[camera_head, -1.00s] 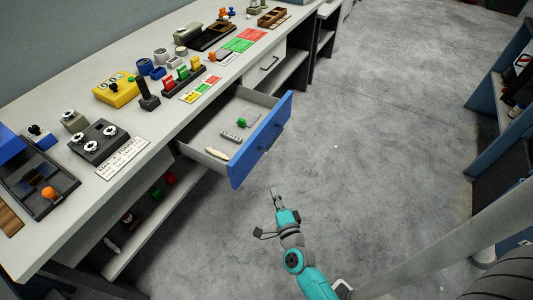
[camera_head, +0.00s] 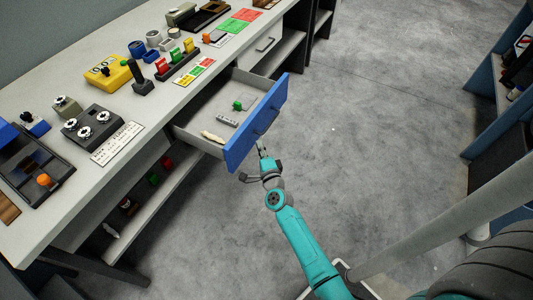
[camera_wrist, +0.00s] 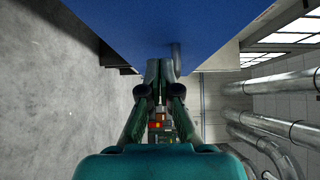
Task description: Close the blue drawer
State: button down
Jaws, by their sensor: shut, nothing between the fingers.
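The blue drawer (camera_head: 247,137) stands pulled out from the workbench, its blue front facing right and its grey tray in view. In the tray lie a green-knobbed item (camera_head: 238,105), a small grey block (camera_head: 228,121) and a pale piece (camera_head: 212,137). My gripper (camera_head: 261,146) is shut and empty, close by the outer side of the drawer front. In the wrist view the blue front fills the top, and my gripper's fingertips (camera_wrist: 161,66) are at it, beside a handle post (camera_wrist: 176,58). Whether they touch it, I cannot tell.
The workbench top (camera_head: 160,110) carries a yellow box (camera_head: 115,77), a dark dial panel (camera_head: 93,124) and several small parts. A lower shelf (camera_head: 150,205) is under it. A blue shelf unit (camera_head: 497,100) stands at the right. The concrete floor between is clear.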

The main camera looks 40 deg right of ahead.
jog(key=shift+w+a, duration=0.2)
jog(key=shift+w, duration=0.35)
jog(key=shift+w+a, duration=0.2)
jog(key=shift+w, duration=0.35)
